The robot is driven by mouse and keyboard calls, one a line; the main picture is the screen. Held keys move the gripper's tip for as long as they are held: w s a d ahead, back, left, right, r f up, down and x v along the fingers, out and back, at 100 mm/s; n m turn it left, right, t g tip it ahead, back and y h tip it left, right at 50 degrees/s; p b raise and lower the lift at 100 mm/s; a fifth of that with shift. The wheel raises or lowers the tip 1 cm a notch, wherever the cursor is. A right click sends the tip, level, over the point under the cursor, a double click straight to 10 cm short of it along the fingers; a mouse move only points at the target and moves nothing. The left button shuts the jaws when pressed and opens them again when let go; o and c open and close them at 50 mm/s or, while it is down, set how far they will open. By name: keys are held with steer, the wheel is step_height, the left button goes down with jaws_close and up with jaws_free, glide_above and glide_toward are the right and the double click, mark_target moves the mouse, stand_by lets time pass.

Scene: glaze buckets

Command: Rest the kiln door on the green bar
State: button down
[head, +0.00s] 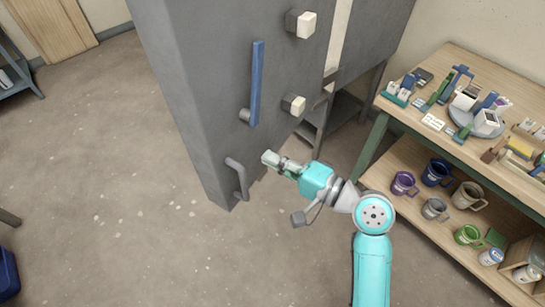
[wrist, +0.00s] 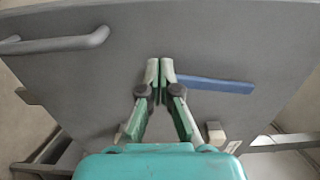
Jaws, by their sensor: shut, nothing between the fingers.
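The kiln door (head: 215,70) is a large grey upright slab at the top middle of the head view. It fills much of the wrist view (wrist: 135,40). It bears a blue lever (head: 257,85), also at right in the wrist view (wrist: 215,84), and a grey bar handle (head: 239,178), at upper left in the wrist view (wrist: 60,44). My gripper (head: 268,158) is shut and empty, in front of the door's lower part, right of the handle in the head view. In the wrist view its tips (wrist: 159,68) lie between handle and lever; contact cannot be told. I cannot make out a green bar.

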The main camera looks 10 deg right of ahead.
mark_target(222, 134)
steer(key=x, duration=1.1)
steer(key=shift+w+a, duration=0.1)
steer(key=shift+a, duration=0.1)
steer(key=shift+a, duration=0.1)
